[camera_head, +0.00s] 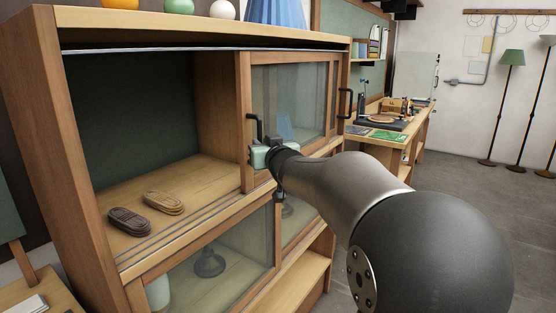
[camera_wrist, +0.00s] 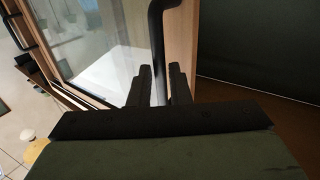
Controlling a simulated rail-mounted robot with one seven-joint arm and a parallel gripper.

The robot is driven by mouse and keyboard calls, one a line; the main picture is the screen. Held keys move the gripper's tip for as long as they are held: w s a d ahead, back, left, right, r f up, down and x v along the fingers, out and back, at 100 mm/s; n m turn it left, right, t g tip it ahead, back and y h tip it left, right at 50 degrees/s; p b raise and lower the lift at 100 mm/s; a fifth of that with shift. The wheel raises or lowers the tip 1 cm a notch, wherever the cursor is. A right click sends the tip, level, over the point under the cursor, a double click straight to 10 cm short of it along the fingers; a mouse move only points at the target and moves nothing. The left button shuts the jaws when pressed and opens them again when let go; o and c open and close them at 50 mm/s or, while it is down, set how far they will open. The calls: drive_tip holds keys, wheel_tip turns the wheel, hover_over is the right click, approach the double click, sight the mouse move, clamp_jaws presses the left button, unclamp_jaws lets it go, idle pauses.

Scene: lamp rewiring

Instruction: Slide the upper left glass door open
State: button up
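The upper left glass door (camera_head: 284,100) of the wooden cabinet stands slid to the right, overlapping the upper right door. The left half of the upper compartment is open. The door's black bar handle (camera_head: 250,128) is on its left wooden stile. My gripper (camera_head: 262,152) is at the lower part of this handle. In the wrist view, the two black fingers of my gripper (camera_wrist: 160,88) stand on either side of the handle (camera_wrist: 157,45), close against it. The door's wooden stile and glass show behind them. The handle's lowest part is hidden by my gripper.
Two coiled cords, one dark (camera_head: 129,220) and one tan (camera_head: 163,202), lie on the open upper shelf. The upper right door's handle (camera_head: 345,102) is at the cabinet's right edge. Lower glass doors (camera_head: 215,265) are below. A workbench (camera_head: 410,130) stands beyond, with open floor at right.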

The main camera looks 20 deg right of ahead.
drive_tip(key=s+d, duration=0.1)
drive_tip(key=s, duration=1.3)
drive_tip(key=shift+s+d+b, duration=0.3)
drive_tip(key=shift+s+b, duration=0.05)
drive_tip(key=shift+b, duration=0.1)
drive_tip(key=s+f+m+g+h+p, duration=0.15)
drive_tip(key=s+f+g, duration=0.25)
drive_tip(key=f, duration=0.4)
drive_tip(key=s+f+m+g+h+p, duration=0.1)
drive_tip(key=s+f+g+h, duration=0.1)
drive_tip(key=s+f+g, duration=0.5)
drive_tip(key=s+a+f+g+y, duration=0.1)
drive_tip(key=s+a+f+g, duration=0.1)
drive_tip(key=s+f, duration=0.4)
drive_tip(key=s+a+f+n+g+y+p, duration=0.1)
drive_tip(key=s+f+g, duration=0.3)
drive_tip(key=s, duration=0.6)
drive_tip(key=shift+a+f+g, duration=0.3)
drive_tip(key=shift+a+f, duration=0.55)
